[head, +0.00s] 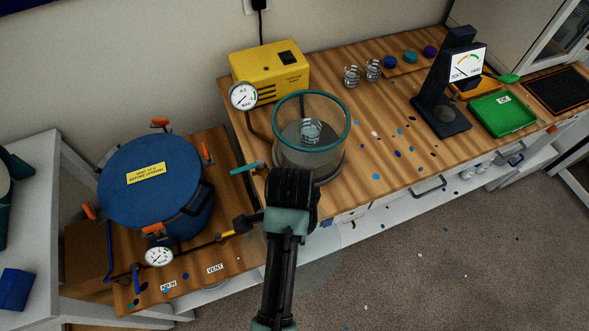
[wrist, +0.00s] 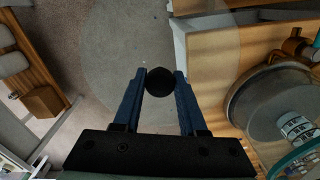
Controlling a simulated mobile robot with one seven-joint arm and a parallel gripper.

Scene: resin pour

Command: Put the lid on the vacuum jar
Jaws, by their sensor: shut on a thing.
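The vacuum jar (head: 340,140) is a clear cylinder with a teal rim, open at the top, on the wooden bench in the head view. A cup (head: 311,130) with dark markings stands inside it. Part of the jar (wrist: 290,165) shows at the right of the wrist view. My gripper (wrist: 160,78) is shut on the black knob of the lid, a large clear disc (wrist: 115,50). In the head view the lid (head: 328,258) shows faintly beside my arm, over the floor in front of the bench, apart from the jar. My arm hides the fingers there.
A yellow pump (head: 270,72) and a gauge (head: 243,96) stand behind the jar. A teal valve handle (head: 245,169) sticks out at its left. A blue pressure pot (head: 150,205) stands at the left.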

